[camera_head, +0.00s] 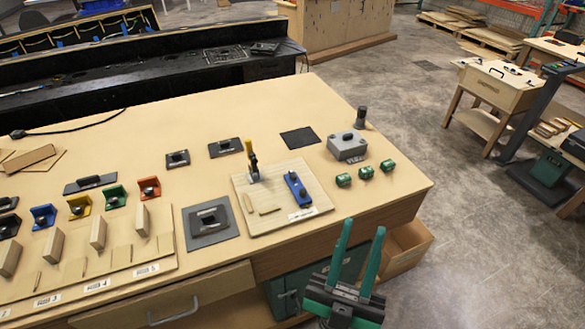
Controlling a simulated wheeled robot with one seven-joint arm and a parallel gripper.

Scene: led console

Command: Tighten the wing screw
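I cannot make out for certain which part is the wing screw; the small fittings are too small to tell. A wooden board (276,224) on the table carries a yellow-handled clamp (252,162) and a blue device (297,189) above a white label. Left of the board, a dark square plate (208,221) bears a raised fitting. A grey box (347,147) with a dark knob on top stands behind and right of the board. My gripper (364,225) is open and empty, its two green fingers apart, in front of the table's right front edge.
Three green parts (366,172) sit near the table's right edge, with a dark cylinder (361,118) behind. Coloured blocks (114,196) and wooden pieces fill the left. A dark flat pad (300,138) lies at the back. An open drawer (402,249) juts out under the right corner.

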